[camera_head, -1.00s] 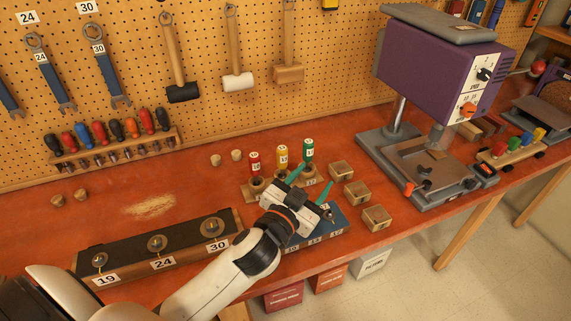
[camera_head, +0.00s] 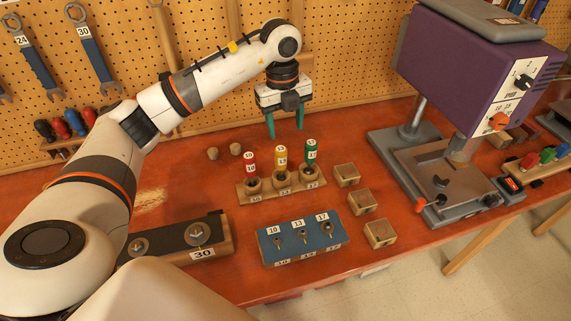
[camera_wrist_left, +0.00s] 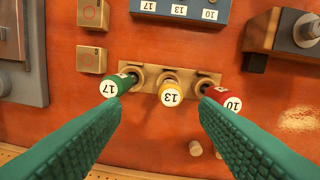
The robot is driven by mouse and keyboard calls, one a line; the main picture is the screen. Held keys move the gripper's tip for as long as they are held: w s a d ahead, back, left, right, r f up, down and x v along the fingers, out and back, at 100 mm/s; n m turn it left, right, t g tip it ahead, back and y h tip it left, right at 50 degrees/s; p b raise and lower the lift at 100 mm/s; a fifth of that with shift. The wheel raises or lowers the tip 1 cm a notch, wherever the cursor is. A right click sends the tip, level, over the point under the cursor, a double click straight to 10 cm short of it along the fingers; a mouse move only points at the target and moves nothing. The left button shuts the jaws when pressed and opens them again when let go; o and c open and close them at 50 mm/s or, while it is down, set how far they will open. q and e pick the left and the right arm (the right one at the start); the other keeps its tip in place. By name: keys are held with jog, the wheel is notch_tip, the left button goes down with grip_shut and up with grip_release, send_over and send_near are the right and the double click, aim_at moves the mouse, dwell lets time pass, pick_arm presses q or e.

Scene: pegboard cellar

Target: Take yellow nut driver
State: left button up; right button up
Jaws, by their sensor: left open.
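The yellow nut driver (camera_head: 281,160), marked 13, stands upright in the middle of a wooden holder (camera_head: 270,194). A red one (camera_head: 249,164) marked 10 stands to its left and a green one (camera_head: 311,154) marked 17 to its right. My left gripper (camera_head: 285,130) is open and empty, pointing down above and behind the holder, apart from the drivers. In the left wrist view the yellow driver (camera_wrist_left: 170,94) shows between my two green fingers (camera_wrist_left: 158,135), with the red and green drivers near the fingertips. My right gripper is not in view.
A dark board (camera_head: 205,240) with bolts lies at front left. Two small pegs (camera_head: 226,153) stand behind left.

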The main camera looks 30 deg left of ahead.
aim_at(281, 158)
pick_arm(q)
jog(key=shift+s+a, duration=0.1)
jog(key=shift+a, duration=0.45)
notch_tip(281, 158, down, 6)
jog(key=p, duration=0.2)
jog(key=shift+p, duration=0.3)
jog(key=f+p, duration=0.1)
jog(key=f, duration=0.1)
jog(key=f+p, duration=0.2)
jog(key=shift+s+f, duration=0.2)
jog(key=shift+f, duration=0.55)
jog(key=c, duration=1.1)
